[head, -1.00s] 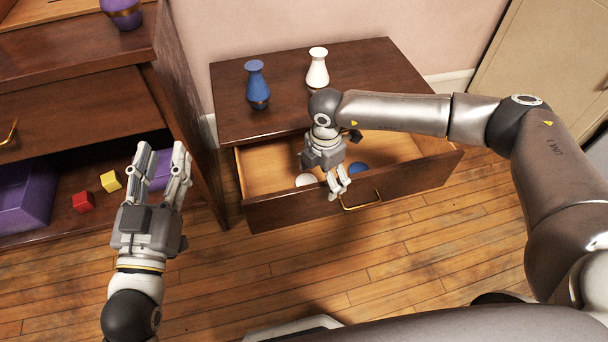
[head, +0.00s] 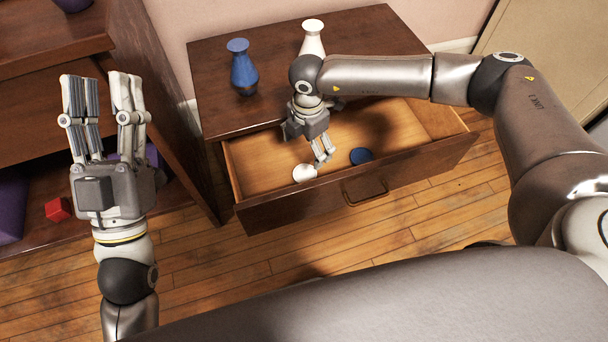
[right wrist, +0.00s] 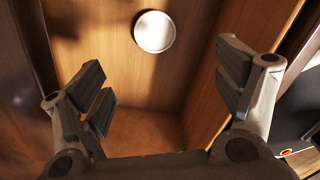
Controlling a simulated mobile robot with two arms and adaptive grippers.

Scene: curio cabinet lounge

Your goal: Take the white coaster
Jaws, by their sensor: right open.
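The white coaster (head: 304,173) lies flat in the open drawer (head: 400,172), near its front left. In the right wrist view the coaster (right wrist: 154,32) shows at the top, ahead of the fingers and not between them. My right gripper (head: 322,158) is over the drawer, just to the right of the coaster in the head view. It is open and empty in the right wrist view (right wrist: 170,92). My left gripper (head: 102,82) is raised at the left, fingers apart and empty, far from the drawer.
A blue coaster (head: 361,156) lies in the drawer to the right. A blue vase (head: 243,70) and a white vase (head: 313,40) stand on the cabinet top (head: 275,65). A red cube (head: 58,209) sits on a shelf at the left. The drawer walls surround the coaster closely at the front.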

